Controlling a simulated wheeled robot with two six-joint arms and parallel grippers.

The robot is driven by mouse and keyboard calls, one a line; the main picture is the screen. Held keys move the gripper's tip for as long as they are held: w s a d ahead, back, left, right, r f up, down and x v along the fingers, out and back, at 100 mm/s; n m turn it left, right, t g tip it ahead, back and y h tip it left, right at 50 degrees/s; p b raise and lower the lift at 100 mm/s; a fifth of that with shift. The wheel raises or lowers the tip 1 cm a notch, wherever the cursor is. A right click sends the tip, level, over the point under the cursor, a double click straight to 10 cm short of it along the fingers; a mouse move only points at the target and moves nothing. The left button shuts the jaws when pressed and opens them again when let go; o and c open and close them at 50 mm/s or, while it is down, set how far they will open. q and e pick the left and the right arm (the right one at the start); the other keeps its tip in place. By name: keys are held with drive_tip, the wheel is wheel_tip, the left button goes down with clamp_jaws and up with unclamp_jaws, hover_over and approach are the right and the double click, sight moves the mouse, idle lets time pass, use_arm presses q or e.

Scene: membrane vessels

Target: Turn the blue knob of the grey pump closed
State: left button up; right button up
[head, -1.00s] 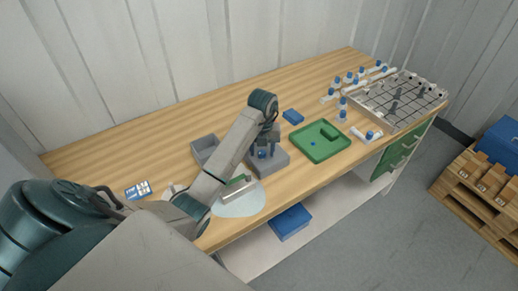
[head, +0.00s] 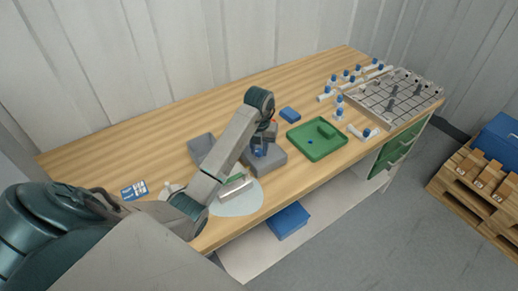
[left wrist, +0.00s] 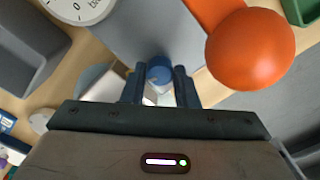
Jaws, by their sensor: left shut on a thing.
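The grey pump (head: 270,163) stands on the bench, partly hidden behind my left arm in the head view. In the left wrist view its grey body (left wrist: 150,25) fills the top middle. The blue knob (left wrist: 159,71) sits at the body's near edge, between the two dark fingers of my left gripper (left wrist: 158,86). My left gripper (head: 259,151) is shut on the knob. How far the knob is turned cannot be told. An orange ball (left wrist: 250,50) is beside the pump body at the right of the wrist view. My right gripper is out of view.
A grey bin (head: 201,146) stands left of the pump and a green tray (head: 332,150) to its right. A white round dial (left wrist: 82,6) shows in the wrist view. The back left of the bench is clear.

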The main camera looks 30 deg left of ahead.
use_arm(q)
drive_tip(key=m, duration=0.6)
drive_tip(key=shift+m, duration=0.3)
drive_tip(key=m, duration=0.3)
drive_tip(key=shift+m, duration=2.1)
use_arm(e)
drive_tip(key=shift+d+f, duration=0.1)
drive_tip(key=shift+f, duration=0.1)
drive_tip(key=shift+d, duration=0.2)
use_arm(q)
drive_tip(key=o, duration=1)
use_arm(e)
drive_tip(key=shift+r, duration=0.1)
